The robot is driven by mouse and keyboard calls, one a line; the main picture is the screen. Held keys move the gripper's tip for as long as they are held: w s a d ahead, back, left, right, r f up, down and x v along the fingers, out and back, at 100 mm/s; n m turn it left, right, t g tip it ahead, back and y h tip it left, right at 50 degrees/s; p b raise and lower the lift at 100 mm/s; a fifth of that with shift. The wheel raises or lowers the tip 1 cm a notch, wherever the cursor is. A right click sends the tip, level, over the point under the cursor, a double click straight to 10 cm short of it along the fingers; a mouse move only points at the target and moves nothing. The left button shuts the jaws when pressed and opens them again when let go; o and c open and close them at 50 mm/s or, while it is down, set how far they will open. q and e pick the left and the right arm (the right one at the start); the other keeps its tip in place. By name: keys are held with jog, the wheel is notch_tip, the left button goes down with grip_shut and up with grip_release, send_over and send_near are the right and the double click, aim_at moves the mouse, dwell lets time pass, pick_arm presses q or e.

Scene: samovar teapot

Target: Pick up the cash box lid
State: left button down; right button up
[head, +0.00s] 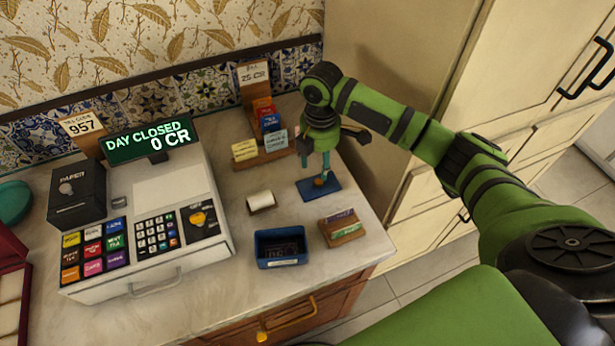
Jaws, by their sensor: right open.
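The cash box lid, a flat blue plate (332,191), lies on the counter towards its right side, with a small brownish knob on it. My right gripper (317,169) points down directly over the lid, with its fingers apart near the knob. The fingers partly hide the knob, and I cannot tell whether they touch it. The open blue cash box (282,262) stands on the counter nearer the front, with dark contents and a pale label on its front. My left gripper is not in view.
A till (205,235) with coloured keys fills the left of the counter (235,290). A paper roll (261,201), a small card holder (342,228) and a wooden card rack (266,158) stand around the lid. A tall cream cabinet (400,50) rises at right.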

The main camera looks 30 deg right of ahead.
aim_at(319, 181)
jog(key=shift+s+f, duration=0.15)
jog(key=shift+s, duration=0.2)
jog(key=shift+s+f+p, duration=0.25)
jog(key=shift+f+p, duration=0.25)
jog(key=shift+f, duration=0.05)
jog(key=shift+s+f+p, duration=0.2)
jog(key=shift+f+p, duration=0.25)
jog(key=shift+f, duration=0.05)
jog(key=f, duration=0.1)
jog(key=w+f, duration=0.1)
jog(key=shift+f, duration=0.4)
jog(key=shift+s+f, duration=0.1)
jog(key=shift+f, duration=0.35)
jog(key=c, duration=0.7)
grip_shut()
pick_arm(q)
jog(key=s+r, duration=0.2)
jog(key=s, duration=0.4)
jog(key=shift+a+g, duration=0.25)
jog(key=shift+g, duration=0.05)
